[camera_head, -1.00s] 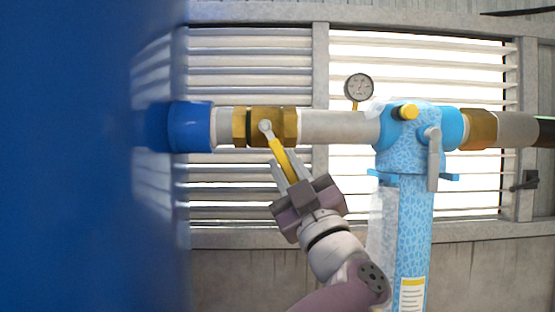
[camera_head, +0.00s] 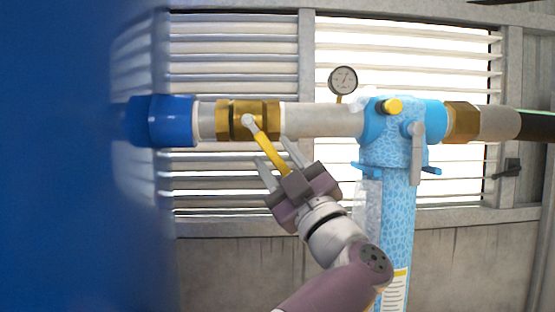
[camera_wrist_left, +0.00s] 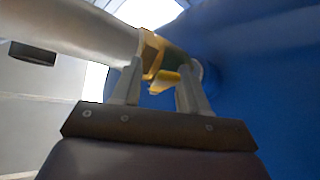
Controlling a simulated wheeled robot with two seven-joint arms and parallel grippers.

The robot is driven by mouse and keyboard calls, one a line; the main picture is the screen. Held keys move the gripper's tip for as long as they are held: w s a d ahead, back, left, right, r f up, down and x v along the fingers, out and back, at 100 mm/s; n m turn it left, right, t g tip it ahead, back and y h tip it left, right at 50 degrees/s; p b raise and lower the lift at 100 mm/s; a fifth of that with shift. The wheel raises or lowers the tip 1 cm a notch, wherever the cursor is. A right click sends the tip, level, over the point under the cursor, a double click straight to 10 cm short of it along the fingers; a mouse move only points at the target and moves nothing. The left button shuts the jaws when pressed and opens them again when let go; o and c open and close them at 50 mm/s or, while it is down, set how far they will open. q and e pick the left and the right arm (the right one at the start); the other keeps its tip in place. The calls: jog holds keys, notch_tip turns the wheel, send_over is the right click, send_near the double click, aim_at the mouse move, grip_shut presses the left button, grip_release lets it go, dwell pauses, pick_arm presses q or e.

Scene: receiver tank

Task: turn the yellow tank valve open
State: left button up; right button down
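The yellow tank valve handle (camera_head: 268,150) slants down and to the right from its pivot on the brass valve body (camera_head: 223,120) in the head view. My left gripper (camera_head: 280,158) comes up from below with its fingers spread on either side of the handle. The handle lies between the fingers, with gaps visible. In the left wrist view, the yellow handle (camera_wrist_left: 162,82) shows between the two open fingers (camera_wrist_left: 158,88). The handle's lower end is hidden by the gripper in the head view. My right gripper is not in view.
A blue tank (camera_head: 70,160) fills the left side. A grey pipe (camera_head: 325,119) runs right to a blue patterned filter housing (camera_head: 398,220) with a grey lever (camera_head: 418,155). A pressure gauge (camera_head: 343,80) stands above the pipe. A louvred window lies behind.

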pick_arm(q)
jog(key=shift+f, duration=0.1)
jog(key=b+v, duration=0.4)
jog(key=v, duration=0.1)
jog(key=shift+a+f, duration=0.1)
jog(key=shift+f, duration=0.4)
jog(key=b, duration=0.4)
send_near(279, 171)
jog(key=shift+s+d, duration=0.5)
jog(key=shift+s, duration=0.2)
